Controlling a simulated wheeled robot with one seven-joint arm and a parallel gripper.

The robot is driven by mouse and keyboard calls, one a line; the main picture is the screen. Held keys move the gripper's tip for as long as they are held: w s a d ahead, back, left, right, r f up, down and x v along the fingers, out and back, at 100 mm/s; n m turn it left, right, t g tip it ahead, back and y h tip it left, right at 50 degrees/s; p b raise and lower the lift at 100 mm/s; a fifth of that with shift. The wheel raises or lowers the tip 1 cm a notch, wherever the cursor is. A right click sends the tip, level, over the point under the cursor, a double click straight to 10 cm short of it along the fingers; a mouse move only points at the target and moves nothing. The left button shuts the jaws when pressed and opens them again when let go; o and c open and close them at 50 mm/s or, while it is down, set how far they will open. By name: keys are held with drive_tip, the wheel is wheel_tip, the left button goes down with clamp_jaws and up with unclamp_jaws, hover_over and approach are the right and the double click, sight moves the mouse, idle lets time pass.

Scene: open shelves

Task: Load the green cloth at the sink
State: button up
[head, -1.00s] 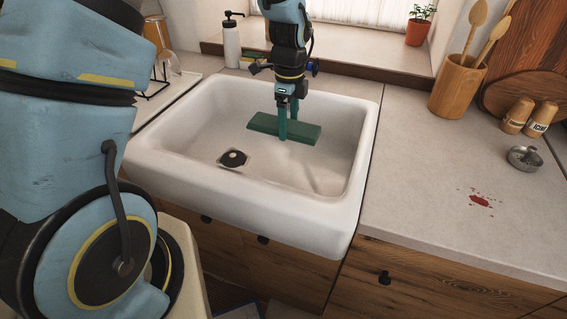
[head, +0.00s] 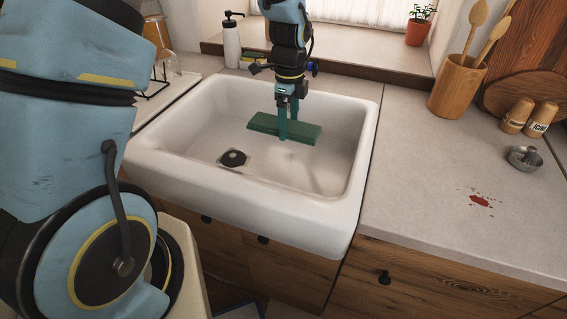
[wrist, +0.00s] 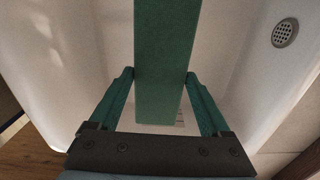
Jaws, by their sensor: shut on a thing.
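The green cloth (head: 302,132) is a flat, bar-like folded piece inside the white sink (head: 190,190). My gripper (head: 283,136) points down into the sink, with one green finger in front of the cloth. In the wrist view, the cloth (wrist: 165,70) runs between the two fingers, and my gripper (wrist: 161,76) is shut on it from both sides. The cloth is held in the basin; I cannot tell whether it touches the bottom. The drain (head: 233,158) lies to the left of the cloth in the head view.
A red spill (head: 480,201) marks the counter (head: 420,190) right of the sink. A soap bottle (head: 231,45) stands behind the sink. The basin's front is clear.

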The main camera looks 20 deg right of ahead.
sight(288, 125)
drive_tip(key=shift+r+p, duration=1.65)
drive_tip(key=shift+r, duration=0.45)
drive_tip(key=shift+f, duration=0.1)
